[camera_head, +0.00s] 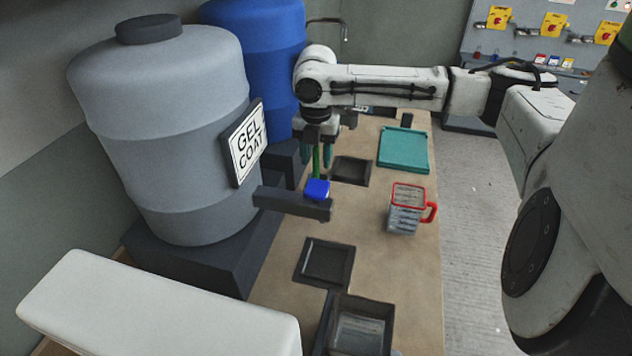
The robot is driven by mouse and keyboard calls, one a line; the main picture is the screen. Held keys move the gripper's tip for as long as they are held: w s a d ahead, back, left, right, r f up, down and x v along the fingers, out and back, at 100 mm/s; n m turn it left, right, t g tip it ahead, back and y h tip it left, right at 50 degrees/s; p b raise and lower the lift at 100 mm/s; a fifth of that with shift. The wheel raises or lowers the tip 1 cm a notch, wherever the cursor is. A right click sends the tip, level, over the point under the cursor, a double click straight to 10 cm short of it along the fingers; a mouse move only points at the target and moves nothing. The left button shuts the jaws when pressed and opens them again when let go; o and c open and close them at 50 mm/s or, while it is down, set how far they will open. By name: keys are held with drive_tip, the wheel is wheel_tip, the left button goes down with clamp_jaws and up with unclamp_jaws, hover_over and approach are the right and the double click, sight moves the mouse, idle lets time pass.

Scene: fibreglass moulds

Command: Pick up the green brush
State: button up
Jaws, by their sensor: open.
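The green brush (316,160) shows as a thin upright green handle above a small blue block (317,189). I cannot tell whether the block is part of the brush or a separate holder. The block sits on a dark grey bar (290,203) in front of the grey drum. My gripper (315,156) points down over the bar. Its teal fingers are open, with the green handle appearing between them. I cannot tell whether either finger touches the handle. The brush's upper end is hidden by my gripper.
The grey drum (170,110) marked "GEL COAT" and a blue drum (268,60) stand close on the left. The brown bench (385,270) bears a red-rimmed measuring jug (405,221), a teal tray (404,148) and several dark square trays. Bare bench lies around the jug.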

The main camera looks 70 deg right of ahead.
drive_tip(key=shift+c, duration=0.4)
clamp_jaws()
